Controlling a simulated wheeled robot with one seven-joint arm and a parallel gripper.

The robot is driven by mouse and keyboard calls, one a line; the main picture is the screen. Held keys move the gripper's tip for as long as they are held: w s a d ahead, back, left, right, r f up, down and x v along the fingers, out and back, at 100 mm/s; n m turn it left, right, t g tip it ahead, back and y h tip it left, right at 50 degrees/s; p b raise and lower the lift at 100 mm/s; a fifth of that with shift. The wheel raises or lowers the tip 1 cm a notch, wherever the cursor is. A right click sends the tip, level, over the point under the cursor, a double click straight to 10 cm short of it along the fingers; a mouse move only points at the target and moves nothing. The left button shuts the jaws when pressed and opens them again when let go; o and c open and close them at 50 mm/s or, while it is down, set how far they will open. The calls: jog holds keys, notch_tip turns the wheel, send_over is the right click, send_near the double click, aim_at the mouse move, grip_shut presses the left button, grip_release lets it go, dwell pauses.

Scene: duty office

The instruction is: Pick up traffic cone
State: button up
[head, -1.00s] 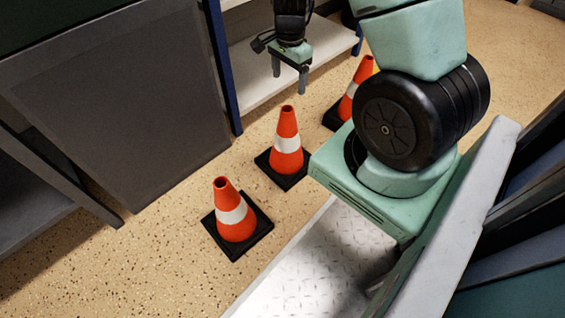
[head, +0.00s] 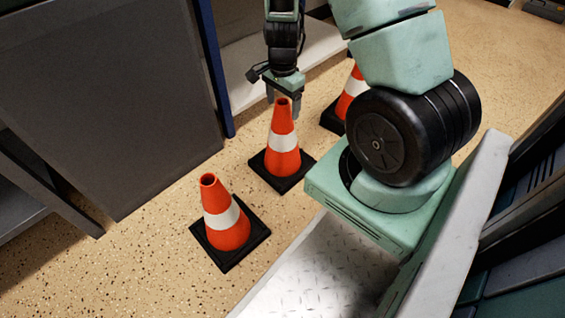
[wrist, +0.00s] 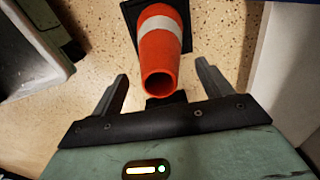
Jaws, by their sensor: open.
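Three orange traffic cones with white bands and black square bases stand upright on the floor. The middle cone (head: 282,153) is right below my gripper (head: 284,106) in the head view. The front cone (head: 226,223) stands nearer, to the left. The third cone (head: 347,98) is partly hidden behind my arm. In the wrist view one cone (wrist: 158,58) lies ahead of my gripper (wrist: 160,82), its open top close to the space between the two spread fingers. My gripper is open and empty. Whether a finger touches the cone cannot be told.
A dark grey panel (head: 110,100) and a blue post (head: 216,75) stand on the left. A white low shelf (head: 245,65) lies behind my gripper. The speckled floor (head: 140,265) is clear around the front cone.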

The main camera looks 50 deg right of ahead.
aim_at(283, 112)
notch_tip(283, 112, down, 4)
jog(key=shift+r+b, duration=0.2)
jog(key=shift+b, duration=0.95)
jog(key=shift+a+r, duration=0.1)
grip_shut()
jog(key=shift+r, duration=0.15)
